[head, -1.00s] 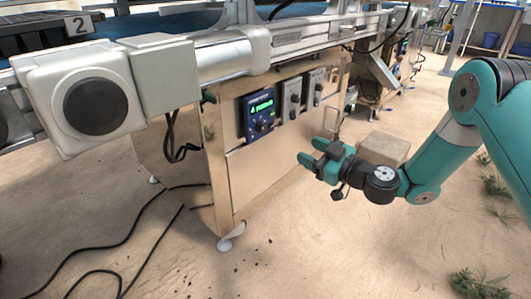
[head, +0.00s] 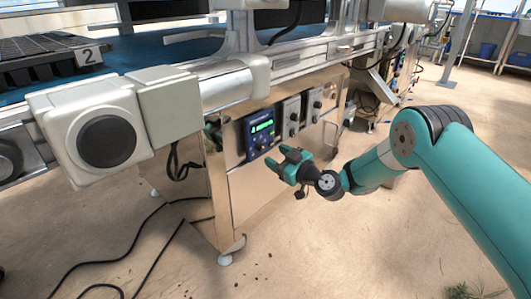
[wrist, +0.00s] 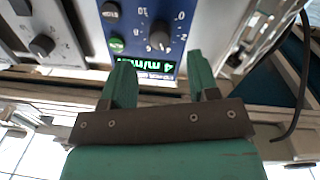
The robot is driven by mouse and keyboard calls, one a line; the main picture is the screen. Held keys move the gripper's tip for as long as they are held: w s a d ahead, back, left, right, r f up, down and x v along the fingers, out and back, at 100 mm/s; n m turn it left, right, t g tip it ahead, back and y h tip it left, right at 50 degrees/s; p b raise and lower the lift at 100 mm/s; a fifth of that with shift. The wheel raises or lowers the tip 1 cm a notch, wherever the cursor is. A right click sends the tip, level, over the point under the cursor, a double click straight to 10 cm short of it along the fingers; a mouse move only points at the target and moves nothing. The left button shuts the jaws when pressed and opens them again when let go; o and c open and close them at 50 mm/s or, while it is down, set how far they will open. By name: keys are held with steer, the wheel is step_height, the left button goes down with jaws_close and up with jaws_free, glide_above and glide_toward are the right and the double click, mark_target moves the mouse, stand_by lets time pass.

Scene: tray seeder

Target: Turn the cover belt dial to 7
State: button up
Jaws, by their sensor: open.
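A blue control panel (head: 260,134) with a green-lit display is on the steel cabinet's front. In the wrist view the panel (wrist: 150,25) appears upside down, with a dark round dial (wrist: 160,40) among numbers, a green button (wrist: 117,44) and a display reading 4 m/min (wrist: 145,65). Two grey boxes with knobs, one nearer (head: 291,117) and one farther (head: 315,105), are right of it. I cannot read which dial is marked cover belt. My gripper (head: 280,159) is open and empty in front of the cabinet, its fingers (wrist: 160,63) pointing toward the blue panel, apart from the dial.
A white housing with a dark round face (head: 107,141) juts out at the left. The conveyor rail (head: 300,62) runs above the panels. Black cables (head: 120,250) lie on the floor. The floor right of the cabinet is mostly open.

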mark_target(263, 149)
steer(key=b+x, duration=0.1)
steer(key=x, duration=0.4)
steer(key=shift+w+a, duration=0.1)
steer(key=c, duration=0.9)
